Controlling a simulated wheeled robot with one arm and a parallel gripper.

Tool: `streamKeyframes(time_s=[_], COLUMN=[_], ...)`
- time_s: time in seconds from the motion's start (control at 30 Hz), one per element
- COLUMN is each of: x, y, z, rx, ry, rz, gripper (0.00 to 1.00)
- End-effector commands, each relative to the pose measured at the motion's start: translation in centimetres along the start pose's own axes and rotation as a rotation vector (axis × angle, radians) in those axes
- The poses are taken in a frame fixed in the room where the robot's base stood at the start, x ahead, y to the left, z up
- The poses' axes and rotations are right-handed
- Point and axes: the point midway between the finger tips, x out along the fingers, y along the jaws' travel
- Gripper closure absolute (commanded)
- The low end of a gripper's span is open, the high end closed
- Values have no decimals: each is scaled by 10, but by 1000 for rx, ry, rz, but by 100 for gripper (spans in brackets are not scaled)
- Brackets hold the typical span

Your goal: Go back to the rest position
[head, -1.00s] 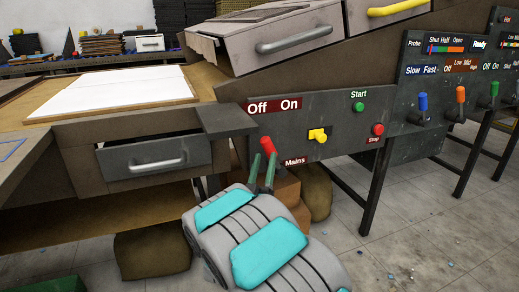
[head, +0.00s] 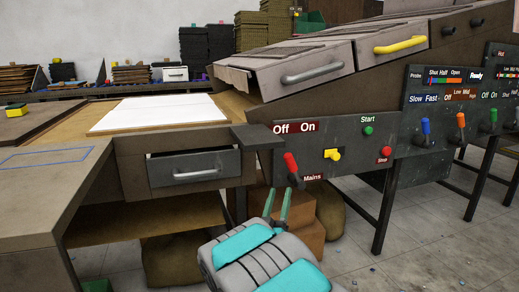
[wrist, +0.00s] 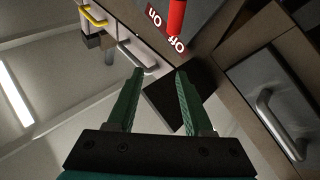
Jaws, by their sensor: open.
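My gripper (head: 277,204) is open and empty, with its two green fingers apart. It is in front of the machine's control panel (head: 340,170), just below the red Mains lever (head: 291,167). In the wrist view my gripper (wrist: 158,75) shows both fingers spread with nothing between them. The red lever (wrist: 176,17) is ahead of the fingertips, beside the upside-down Off and On labels. I cannot tell whether a finger touches the lever; the wrist view shows a gap.
A dark drawer (head: 195,169) is left of the panel, under a worktop with a white sheet (head: 158,112). A yellow switch (head: 333,154), a green Start button (head: 368,131) and a red Stop button (head: 384,154) are to the right. Open floor (head: 440,240) lies at the right front.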

Motion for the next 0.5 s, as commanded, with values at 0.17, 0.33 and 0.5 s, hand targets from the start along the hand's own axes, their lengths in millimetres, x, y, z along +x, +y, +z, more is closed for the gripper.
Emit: streamKeyframes(time_s=[0.17, 0.33, 0.5], x=[7, 10, 10], y=[3, 3, 3], z=[10, 25, 40], rx=[35, 78, 138], ry=[-77, -184, -325], rz=[-24, -64, -121], gripper=[49, 49, 49])
